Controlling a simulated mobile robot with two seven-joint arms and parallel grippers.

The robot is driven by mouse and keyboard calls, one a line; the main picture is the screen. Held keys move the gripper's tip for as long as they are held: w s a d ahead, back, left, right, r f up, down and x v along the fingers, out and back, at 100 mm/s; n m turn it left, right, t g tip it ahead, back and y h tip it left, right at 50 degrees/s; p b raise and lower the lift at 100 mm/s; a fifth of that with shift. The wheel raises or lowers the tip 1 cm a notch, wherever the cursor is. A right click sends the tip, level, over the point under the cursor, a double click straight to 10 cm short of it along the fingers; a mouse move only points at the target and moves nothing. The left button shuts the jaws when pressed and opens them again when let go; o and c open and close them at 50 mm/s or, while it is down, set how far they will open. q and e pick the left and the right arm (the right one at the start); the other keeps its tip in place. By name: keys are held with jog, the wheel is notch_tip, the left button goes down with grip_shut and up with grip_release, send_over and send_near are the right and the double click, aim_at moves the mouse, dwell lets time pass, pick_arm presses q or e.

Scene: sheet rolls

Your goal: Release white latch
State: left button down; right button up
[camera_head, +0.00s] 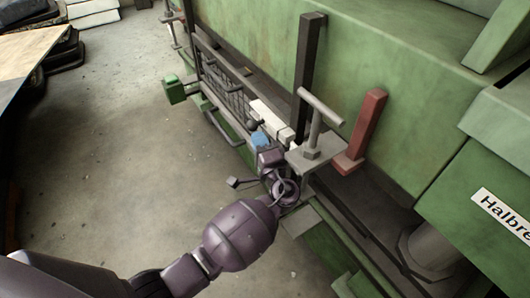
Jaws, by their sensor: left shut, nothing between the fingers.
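The white latch (271,119) is a pale, blocky bar low on the side of the green machine, right of a dark mesh panel. My left gripper (264,150) reaches in from the lower left and is shut, with nothing seen held. Its tip is just below the latch in the picture, beside a small blue block (260,140). I cannot tell whether it touches the latch or the block. The lower end of the latch is partly hidden near the gripper and a grey bracket. My right gripper is not in view.
A grey T-handle (318,115) stands on a bracket close right of my gripper, with a red lever (364,128) and a dark upright post (306,68) nearby. A green block (174,89) sticks out at the left. The concrete floor (110,150) is mostly clear.

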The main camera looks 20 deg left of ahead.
aim_at(248, 127)
pick_arm(q)
jog(key=shift+w+a+r, duration=0.1)
jog(key=shift+w+a, duration=0.3)
jog(key=w+a, duration=0.2)
jog(key=a, duration=0.1)
jog(key=shift+w+b, duration=0.2)
jog(key=shift+b, duration=0.2)
jog(key=shift+w+a, duration=0.2)
jog(key=shift+a, duration=0.1)
jog(key=shift+r, duration=0.15)
